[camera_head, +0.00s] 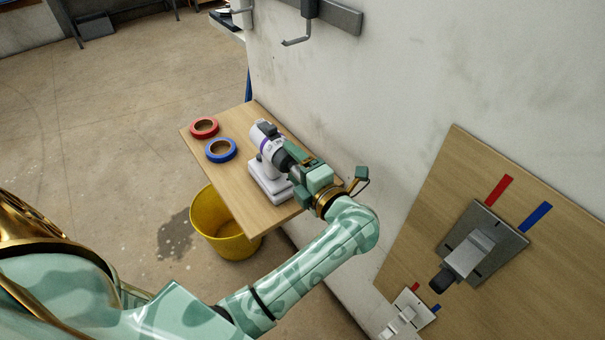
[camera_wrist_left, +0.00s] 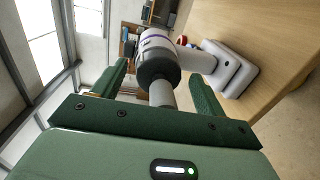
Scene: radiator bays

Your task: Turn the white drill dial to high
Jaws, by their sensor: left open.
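The white drill (camera_head: 266,143) stands upright on its base on the wooden wall shelf, with a purple ring and a dark collar towards its nose. It also shows in the left wrist view (camera_wrist_left: 215,66), where the dark collar (camera_wrist_left: 157,64) and grey nose point at my palm. My left gripper (camera_head: 293,161) is open at the nose end of the drill. In the wrist view its green fingers (camera_wrist_left: 158,82) lie on either side of the nose, with gaps. I cannot make out a dial setting. My right gripper is not in view.
A red tape roll (camera_head: 204,128) and a blue tape roll (camera_head: 220,150) lie on the shelf (camera_head: 238,185) left of the drill. A yellow bucket (camera_head: 212,228) stands below. A wall board (camera_head: 560,255) with grey latch-like fittings is at the right.

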